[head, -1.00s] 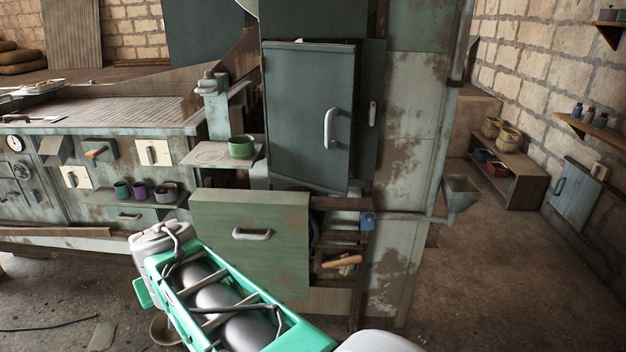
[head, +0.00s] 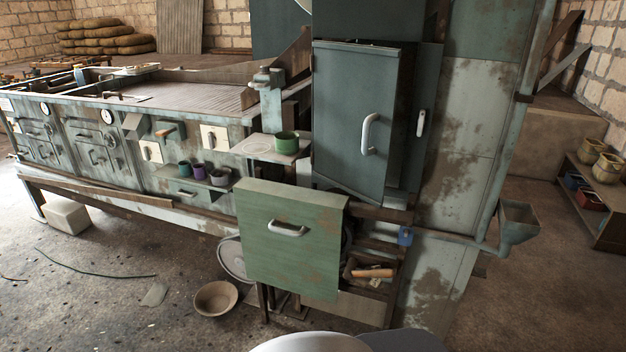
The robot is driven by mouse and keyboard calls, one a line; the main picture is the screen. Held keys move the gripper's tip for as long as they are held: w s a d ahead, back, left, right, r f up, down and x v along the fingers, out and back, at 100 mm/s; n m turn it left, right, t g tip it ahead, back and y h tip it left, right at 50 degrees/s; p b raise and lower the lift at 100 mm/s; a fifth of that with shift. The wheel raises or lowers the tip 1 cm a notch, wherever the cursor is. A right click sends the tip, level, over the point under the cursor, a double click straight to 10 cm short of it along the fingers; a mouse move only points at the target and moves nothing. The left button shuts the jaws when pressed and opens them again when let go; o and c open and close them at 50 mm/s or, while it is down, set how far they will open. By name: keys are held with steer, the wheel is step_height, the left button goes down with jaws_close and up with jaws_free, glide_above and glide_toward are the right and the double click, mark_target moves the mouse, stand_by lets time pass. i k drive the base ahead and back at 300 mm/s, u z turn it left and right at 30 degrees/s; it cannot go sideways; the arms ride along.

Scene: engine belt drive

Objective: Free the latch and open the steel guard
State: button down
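A green rust-stained panel (head: 262,240) with a pale bar handle (head: 288,229) stands low at the front of the machine and looks like the guard. A dark rounded edge shows just behind its right side; most of what lies behind is hidden. A small blue fitting (head: 405,236), perhaps the latch, is on the frame right of the panel, apart from it. Above, a dark steel door (head: 340,120) with a white handle (head: 369,134) stands slightly ajar. My gripper is out of view; only pale and dark parts of me show at the bottom edge.
A shelf under the blue fitting holds a wooden-handled tool (head: 374,272). A green cup (head: 286,142) stands on a side ledge above the panel. A brown bowl (head: 216,299) lies on the floor at the left. A funnel (head: 518,222) juts out right. Floor at front left is mostly clear.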

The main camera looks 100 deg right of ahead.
mark_target(355, 85)
steer(key=u, duration=0.4)
steer(key=k, duration=2.3)
steer(key=z, duration=1.35)
